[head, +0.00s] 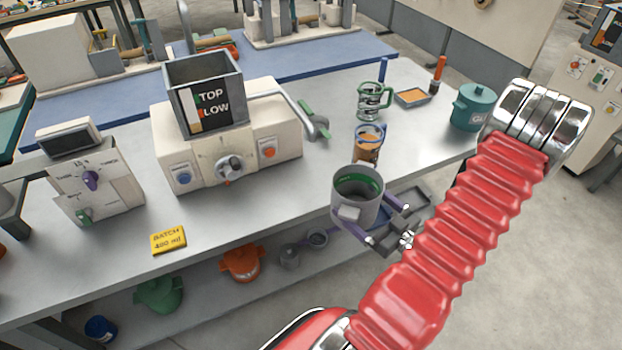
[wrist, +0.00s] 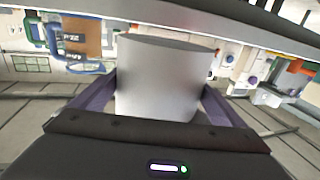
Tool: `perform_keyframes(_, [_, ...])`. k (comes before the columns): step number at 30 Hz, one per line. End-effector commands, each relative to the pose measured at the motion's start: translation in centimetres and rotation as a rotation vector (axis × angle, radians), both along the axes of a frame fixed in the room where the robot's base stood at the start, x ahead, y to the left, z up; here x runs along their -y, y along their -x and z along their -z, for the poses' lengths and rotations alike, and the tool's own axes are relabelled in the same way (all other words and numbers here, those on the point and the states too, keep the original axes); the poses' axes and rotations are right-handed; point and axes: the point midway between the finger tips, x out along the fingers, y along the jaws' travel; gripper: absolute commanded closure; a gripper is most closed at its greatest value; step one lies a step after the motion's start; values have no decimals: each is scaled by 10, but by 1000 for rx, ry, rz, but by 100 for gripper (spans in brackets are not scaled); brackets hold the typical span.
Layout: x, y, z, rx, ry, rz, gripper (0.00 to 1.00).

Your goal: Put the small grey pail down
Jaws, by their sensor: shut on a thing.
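The small grey pail (head: 346,214) is upright in my gripper (head: 373,222), with a green band inside its open mouth. My gripper's purple fingers are shut on it, one on each side. In the head view the pail shows in front of the table's front right edge; I cannot tell its exact height above the table (head: 330,160). In the wrist view the pail (wrist: 165,80) fills the middle between the fingers (wrist: 165,105), and its contents are hidden there.
Behind the pail stand a jug with brown contents (head: 368,143), a green-framed glass (head: 374,101), an orange-filled tray (head: 412,97) and a teal lidded pot (head: 473,106). A cream machine with a hopper (head: 228,140) and a yellow batch card (head: 168,240) are leftward. Bare tabletop lies between.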

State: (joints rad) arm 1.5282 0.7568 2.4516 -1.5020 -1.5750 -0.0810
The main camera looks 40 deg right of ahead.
Motion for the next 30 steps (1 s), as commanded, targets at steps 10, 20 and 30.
perform_keyframes(10, [0,-37,0,0,1,-5,31])
perform_keyframes(20, [1,-80,0,1,1,-5,31])
perform_keyframes(30, [1,-127,0,1,2,-6,31])
